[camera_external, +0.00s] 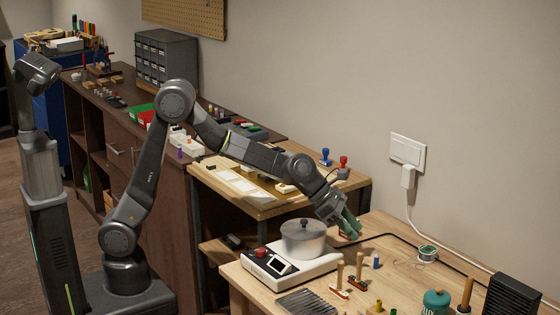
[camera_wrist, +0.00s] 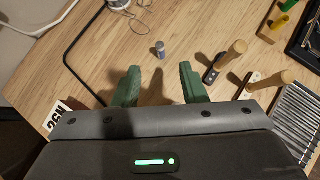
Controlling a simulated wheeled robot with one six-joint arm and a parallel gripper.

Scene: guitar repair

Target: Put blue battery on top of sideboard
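A small cylinder, blue with a pale end, which looks like the blue battery (camera_external: 376,261), stands upright on the light wooden workbench. It also shows in the wrist view (camera_wrist: 159,50), ahead of and between my fingertips, apart from them. My gripper (camera_external: 352,228) is above the bench, to the left of and behind the battery. In the wrist view its two green fingers (camera_wrist: 159,76) are spread wide with nothing between them. The dark brown sideboard (camera_external: 174,225) stands at the left along the wall, with many small items on its top.
A white device with a round metal pot (camera_external: 303,240) stands left of my gripper. Wooden-handled tools (camera_external: 340,276) stand near the battery. A black cable (camera_wrist: 75,45) and a solder spool (camera_external: 427,253) lie behind. A middle table (camera_external: 262,205) separates bench and sideboard.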

